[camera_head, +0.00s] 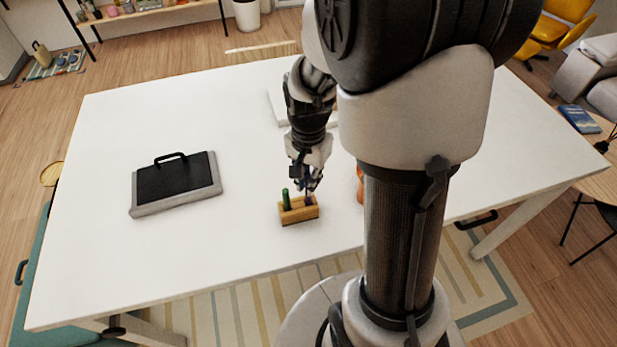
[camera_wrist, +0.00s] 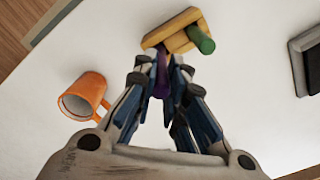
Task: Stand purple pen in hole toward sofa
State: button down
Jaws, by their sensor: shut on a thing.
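A small wooden holder block (camera_head: 299,215) stands near the front edge of the white table; it also shows in the wrist view (camera_wrist: 184,20). A green pen (camera_head: 286,199) stands upright in its left end, and shows at the right in the wrist view (camera_wrist: 201,40). My gripper (camera_head: 308,185) is over the block's right end, shut on the purple pen (camera_wrist: 162,75). The purple pen (camera_head: 309,201) points down between the fingertips, its lower end at the block's right, sofa-side end. I cannot tell how deep its tip is in the hole, which the pen and fingers hide.
An orange mug (camera_wrist: 84,95) stands beside the block, partly behind my arm in the head view. A black and grey case-like object (camera_head: 176,182) lies on the left of the table. A grey sofa (camera_head: 604,62) is at the far right. The table's left front is clear.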

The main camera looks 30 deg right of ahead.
jog(key=shift+f+b, duration=1.2)
jog(key=shift+f, duration=0.55)
jog(key=c, duration=1.6)
grip_release()
jog(key=shift+o, duration=0.2)
jog(key=shift+r, duration=0.15)
notch_tip(320, 180, up, 12)
jog(key=shift+f, duration=0.1)
jog(key=s+a+r+n+t, duration=0.4)
jog(key=s+a+r+n, duration=0.2)
jog(key=s+a+n, duration=0.4)
jog(key=s+n, duration=0.2)
jog(key=s, duration=0.1)
jog(key=shift+s+a+r+t, duration=0.15)
jog(key=shift+s+a+t, duration=0.1)
jog(key=shift+a+t, duration=0.1)
